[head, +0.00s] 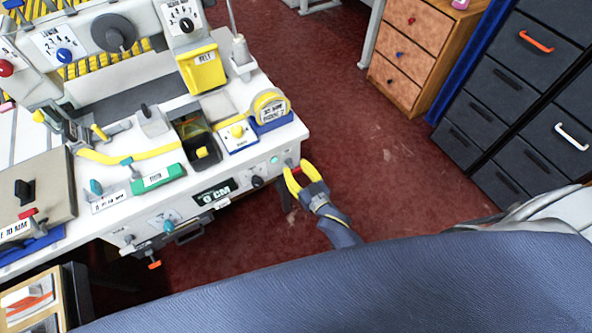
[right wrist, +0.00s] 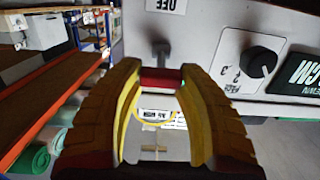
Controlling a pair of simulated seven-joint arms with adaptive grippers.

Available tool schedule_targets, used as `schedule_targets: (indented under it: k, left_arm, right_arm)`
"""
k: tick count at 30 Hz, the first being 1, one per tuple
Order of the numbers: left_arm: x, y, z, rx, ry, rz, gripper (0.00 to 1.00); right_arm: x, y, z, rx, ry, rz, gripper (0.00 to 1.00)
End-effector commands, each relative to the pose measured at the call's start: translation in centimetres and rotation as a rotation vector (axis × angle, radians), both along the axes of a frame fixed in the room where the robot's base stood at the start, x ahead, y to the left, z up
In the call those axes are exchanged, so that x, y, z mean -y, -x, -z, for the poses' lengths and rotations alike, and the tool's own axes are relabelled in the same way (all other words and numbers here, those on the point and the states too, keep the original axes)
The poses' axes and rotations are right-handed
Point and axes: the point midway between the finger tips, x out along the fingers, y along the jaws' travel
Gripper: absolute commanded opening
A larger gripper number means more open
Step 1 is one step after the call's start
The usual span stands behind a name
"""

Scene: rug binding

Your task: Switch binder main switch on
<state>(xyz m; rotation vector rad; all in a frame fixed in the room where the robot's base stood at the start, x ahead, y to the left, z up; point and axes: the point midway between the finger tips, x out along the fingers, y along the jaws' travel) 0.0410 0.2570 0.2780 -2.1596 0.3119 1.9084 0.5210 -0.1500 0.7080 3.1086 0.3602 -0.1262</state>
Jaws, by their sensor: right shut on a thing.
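The binder machine (head: 225,187) has a white front panel. Its switch at the right front corner has a grey lever with a red end (head: 297,171). My right gripper (head: 297,175), with yellow finger pads, is at this corner. In the right wrist view the red end (right wrist: 160,78) sits between my right fingertips (right wrist: 161,84), and the grey lever (right wrist: 160,50) shows beyond it. The right gripper is shut on this red end. An upside-down label (right wrist: 167,5) above the lever is cut off by the frame edge. The left gripper is not in view.
A green lamp (head: 274,160) and a black knob (head: 257,181) lie left of the switch on the panel. A wooden drawer unit (head: 405,55) and dark cabinets (head: 505,95) stand at the right. The red floor (head: 385,170) between is clear.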

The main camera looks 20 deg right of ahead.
Motion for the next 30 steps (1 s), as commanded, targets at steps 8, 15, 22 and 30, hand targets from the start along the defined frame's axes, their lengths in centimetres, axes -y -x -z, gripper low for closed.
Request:
schedule_targets:
  k: [8, 15, 22, 30]
  left_arm:
    - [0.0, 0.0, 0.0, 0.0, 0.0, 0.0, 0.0]
    - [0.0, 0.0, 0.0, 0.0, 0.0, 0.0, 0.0]
    - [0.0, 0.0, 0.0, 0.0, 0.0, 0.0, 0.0]
    - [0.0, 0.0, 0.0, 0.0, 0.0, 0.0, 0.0]
  right_arm:
    - [0.1, -0.5, -0.9, -0.101, 0.026, 0.002, 0.08]
    - [0.0, -0.8, -1.4, -0.195, 0.047, 0.004, 0.08]
    - [-0.1, -1.0, -1.8, -0.278, 0.066, 0.004, 0.08]
    - [-0.1, -1.0, -1.9, -0.313, 0.074, 0.003, 0.07]
